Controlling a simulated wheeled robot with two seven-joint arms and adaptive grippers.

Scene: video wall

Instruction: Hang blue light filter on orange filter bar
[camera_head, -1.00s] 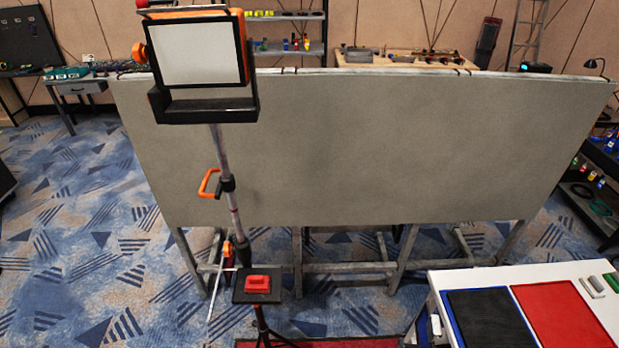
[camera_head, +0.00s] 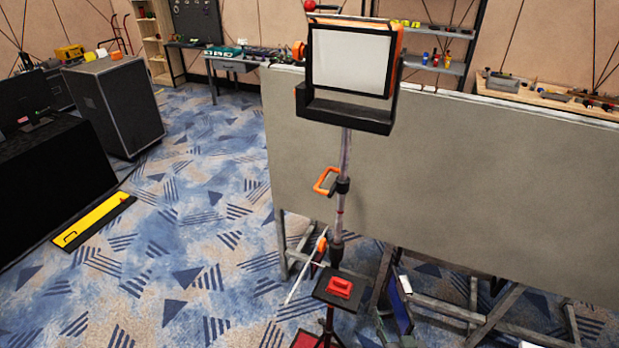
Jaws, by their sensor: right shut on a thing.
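A lamp with a white panel (camera_head: 349,60) in a black frame, with orange edges, stands on a pole stand at the upper middle. A thin bar (camera_head: 345,19) runs across its top, and an orange handle (camera_head: 325,181) sticks out from the pole. I cannot tell which orange part is the filter bar. At the lower right of the pole, a thin dark blue panel (camera_head: 397,308), likely the blue light filter, shows nearly edge-on. My right gripper (camera_head: 405,285) is small and partly hidden there, shut on it, below and apart from the lamp. My left gripper is out of view.
A large grey board (camera_head: 480,190) on metal legs stands behind the stand. A small black tray (camera_head: 337,293) with a red block is low on the pole. A black case (camera_head: 115,105) and a yellow-topped floor strip (camera_head: 95,218) are at left. Carpet between is clear.

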